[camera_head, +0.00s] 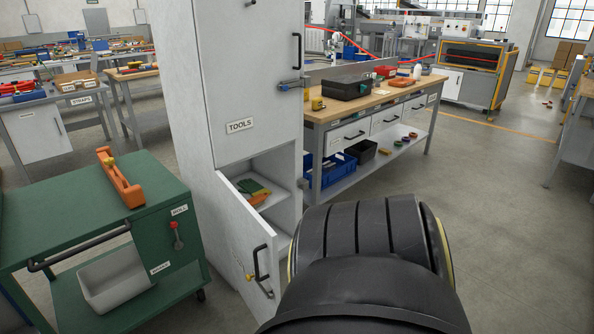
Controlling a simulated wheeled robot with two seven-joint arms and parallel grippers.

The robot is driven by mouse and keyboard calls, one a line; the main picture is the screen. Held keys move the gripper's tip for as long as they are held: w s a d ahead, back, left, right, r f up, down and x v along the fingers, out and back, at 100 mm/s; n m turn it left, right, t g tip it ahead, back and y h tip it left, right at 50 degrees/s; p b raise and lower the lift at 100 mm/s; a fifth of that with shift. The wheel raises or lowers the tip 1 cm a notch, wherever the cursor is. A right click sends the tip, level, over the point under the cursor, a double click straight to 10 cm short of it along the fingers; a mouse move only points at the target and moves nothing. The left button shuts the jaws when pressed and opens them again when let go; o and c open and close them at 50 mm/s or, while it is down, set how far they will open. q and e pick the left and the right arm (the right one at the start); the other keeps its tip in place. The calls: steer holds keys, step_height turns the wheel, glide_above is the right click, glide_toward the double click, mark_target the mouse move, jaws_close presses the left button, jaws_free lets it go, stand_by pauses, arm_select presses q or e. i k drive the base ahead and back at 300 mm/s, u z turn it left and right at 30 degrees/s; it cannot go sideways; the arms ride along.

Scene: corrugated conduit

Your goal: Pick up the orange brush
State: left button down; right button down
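I cannot clearly make out a brush. A small orange-red item (259,199) lies beside green items (252,187) on a shelf inside the white cabinet marked TOOLS (232,95), behind its part-open lower door (246,237). An orange flat item (402,82) lies on the wooden workbench (345,107) to the right. A long orange tool (122,180) with a yellow part lies on top of the green cart (75,215) at the left. Any of them is too small or unclear to name surely. Neither of my grippers is in view.
A black case (346,87) stands on the workbench, with a blue crate (330,174) on its lower shelf. A grey bin (114,280) sits on the cart's lower shelf. A large dark rounded form hides the bottom middle. Floor at right (500,220) is clear.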

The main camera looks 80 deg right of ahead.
mark_target(257, 202)
steer(key=z, duration=2.1)
steer(key=i, duration=1)
